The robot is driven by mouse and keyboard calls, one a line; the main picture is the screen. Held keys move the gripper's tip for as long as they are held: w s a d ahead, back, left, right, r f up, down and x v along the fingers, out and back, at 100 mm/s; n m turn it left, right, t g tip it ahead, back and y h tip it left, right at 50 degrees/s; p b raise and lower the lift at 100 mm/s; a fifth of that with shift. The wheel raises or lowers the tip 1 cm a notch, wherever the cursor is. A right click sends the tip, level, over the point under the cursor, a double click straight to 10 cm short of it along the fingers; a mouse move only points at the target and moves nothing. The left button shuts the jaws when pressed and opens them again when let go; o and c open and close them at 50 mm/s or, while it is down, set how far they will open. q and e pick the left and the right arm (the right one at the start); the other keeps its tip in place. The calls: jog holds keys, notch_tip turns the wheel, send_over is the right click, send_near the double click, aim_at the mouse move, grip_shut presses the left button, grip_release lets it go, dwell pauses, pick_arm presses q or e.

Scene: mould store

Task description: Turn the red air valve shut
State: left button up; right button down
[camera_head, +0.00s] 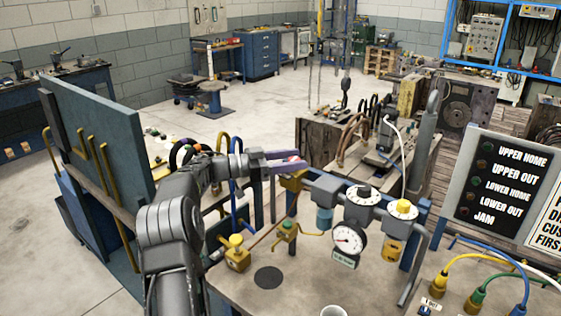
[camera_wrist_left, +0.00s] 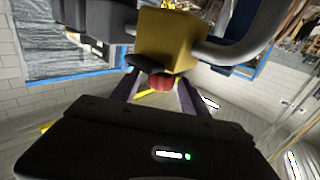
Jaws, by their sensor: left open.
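The red air valve handle (camera_wrist_left: 162,83) shows in the left wrist view as a small red part below a brass block (camera_wrist_left: 168,40). In the head view, a sliver of red (camera_head: 293,159) shows at the fingertips, and the brass block (camera_head: 292,181) sits at the left end of the grey pipe assembly. My left gripper (camera_head: 288,161) is at the valve; it also shows in the left wrist view (camera_wrist_left: 157,88). Its fingers are apart, one on each side of the red handle. I cannot tell whether they touch it. My right gripper is not in view.
A pressure gauge (camera_head: 347,241) and yellow-topped regulator (camera_head: 402,211) hang right of the valve. A yellow-knobbed brass valve (camera_head: 236,253) and a white cup (camera_head: 334,312) stand on the bench (camera_head: 300,285). A labelled panel (camera_head: 500,190) rises at right.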

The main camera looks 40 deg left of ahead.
pick_arm(q)
jog(key=b+v, duration=0.1)
jog(key=v, duration=0.6)
jog(key=shift+r, duration=0.1)
jog(key=w+d+r+t+h, duration=0.1)
jog(key=w+d+r+t, duration=0.25)
jog(key=d+r, duration=1.25)
jog(key=s+a+f+n+y, duration=0.2)
jog(key=a+f+n+y, duration=0.2)
jog(key=f+y, duration=0.4)
jog(key=s+a+f+n+y, duration=0.3)
jog(key=a+f+n+y, duration=0.2)
jog(key=f+n+y, duration=0.2)
notch_tip(320, 180, down, 2)
jog(key=shift+g+y, duration=0.35)
jog(key=shift+y, duration=0.65)
jog(key=shift+a, duration=0.15)
